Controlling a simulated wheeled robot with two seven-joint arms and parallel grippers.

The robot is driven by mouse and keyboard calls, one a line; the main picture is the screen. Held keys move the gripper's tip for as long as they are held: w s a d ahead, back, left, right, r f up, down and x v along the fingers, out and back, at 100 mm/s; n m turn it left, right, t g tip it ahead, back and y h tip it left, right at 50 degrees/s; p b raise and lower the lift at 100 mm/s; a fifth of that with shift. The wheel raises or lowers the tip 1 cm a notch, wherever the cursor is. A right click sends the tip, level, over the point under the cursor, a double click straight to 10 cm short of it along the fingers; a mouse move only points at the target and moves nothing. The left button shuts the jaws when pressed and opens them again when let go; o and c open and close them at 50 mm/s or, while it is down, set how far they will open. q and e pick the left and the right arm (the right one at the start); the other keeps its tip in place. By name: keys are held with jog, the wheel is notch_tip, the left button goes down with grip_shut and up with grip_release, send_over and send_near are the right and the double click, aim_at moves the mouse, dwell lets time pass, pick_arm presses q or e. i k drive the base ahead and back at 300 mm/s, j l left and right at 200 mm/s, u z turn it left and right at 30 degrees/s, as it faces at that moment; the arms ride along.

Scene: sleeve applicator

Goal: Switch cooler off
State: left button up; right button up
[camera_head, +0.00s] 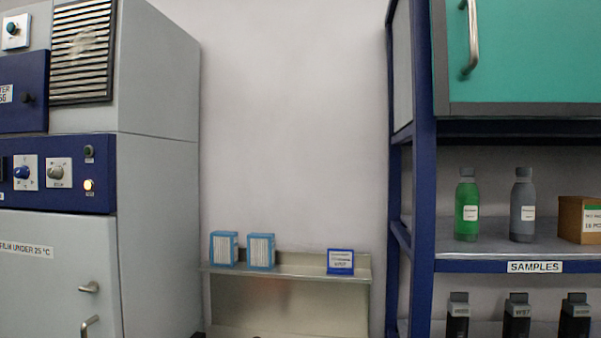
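A tall grey machine (158,210) stands at the left; its lower door (50,285) carries a label reading about "FILM UNDER 25 °C", which may mark it as the cooler. Above that door is a dark blue panel (60,205). The left edge of the machine is cut off. Neither of my grippers is in view.
A metal shelf (300,271) on the back wall holds two blue-white boxes (224,248) and a blue sign (340,262). At right, a blue rack (423,200) holds a green bottle (467,208), a grey bottle (522,208) and a brown box (572,220).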

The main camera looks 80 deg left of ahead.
aim_at(58, 172)
jog(key=u, duration=4.15)
